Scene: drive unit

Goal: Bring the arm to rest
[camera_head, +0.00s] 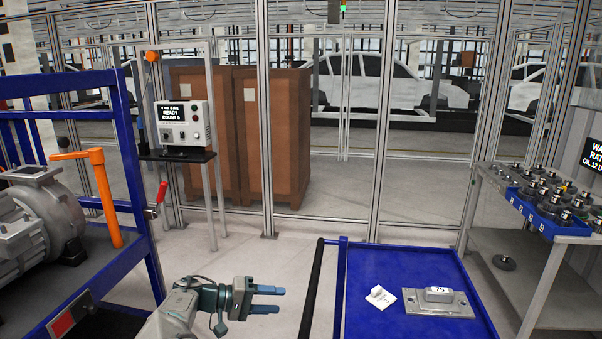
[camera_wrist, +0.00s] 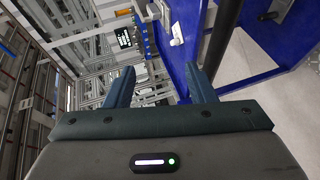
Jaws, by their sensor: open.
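My gripper (camera_head: 266,299) is at the bottom middle of the head view, at the end of my grey arm, with its fingers pointing right. Its two blue fingers stand apart with nothing between them. In the wrist view my gripper (camera_wrist: 160,88) also shows open and empty. The fingers are short of the blue cart's dark push handle (camera_head: 312,290), with a gap in the head view. The rest of my arm is mostly out of view.
A blue cart (camera_head: 385,265) at lower right carries a metal block on a plate (camera_head: 440,303) and a white tag (camera_head: 380,297). A blue frame (camera_head: 75,285) with a grey pump (camera_head: 35,225) and an orange handle (camera_head: 103,195) stands left. Bare floor (camera_head: 225,255) lies between.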

